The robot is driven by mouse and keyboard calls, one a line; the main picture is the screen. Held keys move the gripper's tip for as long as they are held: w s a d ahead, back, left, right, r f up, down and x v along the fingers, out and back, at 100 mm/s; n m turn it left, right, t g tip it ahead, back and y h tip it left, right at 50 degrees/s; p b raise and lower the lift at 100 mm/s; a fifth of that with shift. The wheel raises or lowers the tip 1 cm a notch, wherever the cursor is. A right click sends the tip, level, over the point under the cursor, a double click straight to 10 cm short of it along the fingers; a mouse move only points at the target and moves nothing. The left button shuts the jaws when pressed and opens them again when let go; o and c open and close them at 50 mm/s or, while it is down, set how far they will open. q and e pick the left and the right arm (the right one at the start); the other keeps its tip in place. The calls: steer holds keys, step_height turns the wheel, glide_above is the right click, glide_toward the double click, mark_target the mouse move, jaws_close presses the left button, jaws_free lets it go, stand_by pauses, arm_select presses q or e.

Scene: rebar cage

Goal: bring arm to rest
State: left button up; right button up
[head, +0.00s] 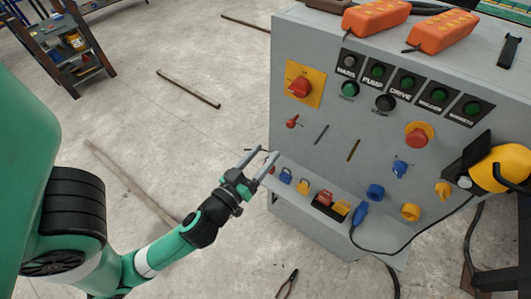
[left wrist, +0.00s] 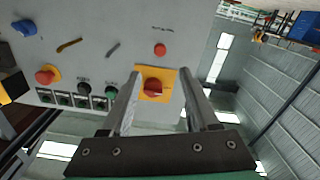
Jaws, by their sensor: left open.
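My left arm comes in from the lower left in the head view. Its gripper (head: 261,161) is open and empty, in front of the left side of a grey control cabinet (head: 335,112). In the left wrist view the two fingers (left wrist: 158,85) stand apart, with the red rotary switch (left wrist: 153,87) on its yellow plate showing between them. That red switch (head: 300,86) also shows in the head view, up and right of the fingertips. I see no contact between the fingers and the switch. My right gripper is not in view.
A shelf with padlocks (head: 303,187) juts from the cabinet close to my left gripper. Orange pendants (head: 443,31) lie on top. A yellow device (head: 498,168) hangs at the right. Pliers (head: 287,284) and bars (head: 188,88) lie on the open concrete floor.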

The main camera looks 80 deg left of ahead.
arm_select(q)
steer(key=w+d+r+n+t+p, duration=0.15)
steer(key=w+r, duration=0.25)
steer(key=r, duration=0.4)
steer(key=w+d+r+t, duration=0.2)
steer(key=w+r+t, duration=0.1)
steer(key=r, duration=0.6)
steer(key=w+d+r+n+t+p, duration=0.15)
steer(key=w+r, duration=0.25)
steer(key=r, duration=0.4)
steer(key=d+r+m+t+h, duration=0.4)
steer(key=d+r+m+h, duration=0.3)
steer(key=r, duration=0.4)
steer(key=d+r+m+t+h, duration=0.4)
steer(key=d+r+m+h, duration=0.25)
steer(key=r, duration=0.45)
step_height(320, 180, up, 38)
steer(key=m+p, duration=0.1)
steer(key=p, duration=3.7)
steer(key=shift+g, duration=0.3)
steer(key=shift+r, duration=0.1)
